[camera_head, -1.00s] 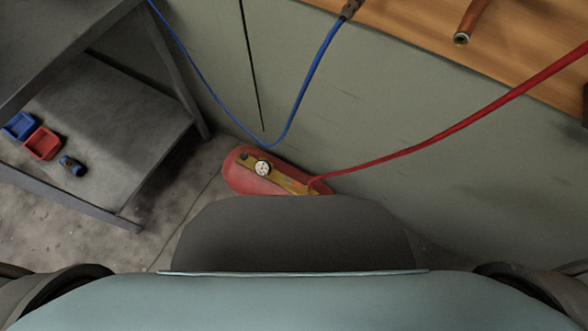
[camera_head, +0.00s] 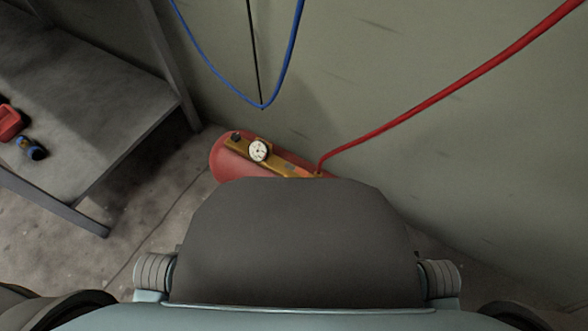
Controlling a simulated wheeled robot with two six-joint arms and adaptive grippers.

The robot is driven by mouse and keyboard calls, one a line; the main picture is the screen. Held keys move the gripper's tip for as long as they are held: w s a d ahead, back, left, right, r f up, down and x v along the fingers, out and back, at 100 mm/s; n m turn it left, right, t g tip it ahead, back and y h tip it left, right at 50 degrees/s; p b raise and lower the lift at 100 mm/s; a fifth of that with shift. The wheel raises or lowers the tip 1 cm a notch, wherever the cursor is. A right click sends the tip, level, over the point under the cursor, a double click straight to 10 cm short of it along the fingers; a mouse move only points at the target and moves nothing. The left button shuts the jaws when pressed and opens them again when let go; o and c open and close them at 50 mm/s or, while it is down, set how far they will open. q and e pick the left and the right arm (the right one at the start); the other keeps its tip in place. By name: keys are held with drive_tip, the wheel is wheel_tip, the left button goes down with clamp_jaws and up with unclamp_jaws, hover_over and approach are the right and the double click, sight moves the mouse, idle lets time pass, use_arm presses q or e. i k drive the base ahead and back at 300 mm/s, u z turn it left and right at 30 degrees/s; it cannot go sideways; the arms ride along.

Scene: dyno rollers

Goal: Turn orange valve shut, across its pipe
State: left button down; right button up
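A red tank (camera_head: 230,163) lies on the floor against the green wall, partly hidden behind my own body. A yellow-orange strip (camera_head: 285,164) runs along its top and carries a round white gauge (camera_head: 258,151) and a small dark knob (camera_head: 236,136). A red hose (camera_head: 430,110) joins the strip near its right end. I cannot make out an orange valve handle or how it is turned. Neither of my grippers is in view.
A grey metal shelf (camera_head: 70,110) stands at the left, with a red bin (camera_head: 10,122) and a small blue object (camera_head: 34,151) on it. A blue hose (camera_head: 215,80) hangs in a loop before the green wall (camera_head: 470,180). Bare concrete floor (camera_head: 150,205) lies between shelf and tank.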

sight(305, 174)
drive_tip(key=k, duration=1.25)
drive_tip(key=u, duration=0.9)
drive_tip(key=i, duration=1.65)
drive_tip(key=z, duration=0.65)
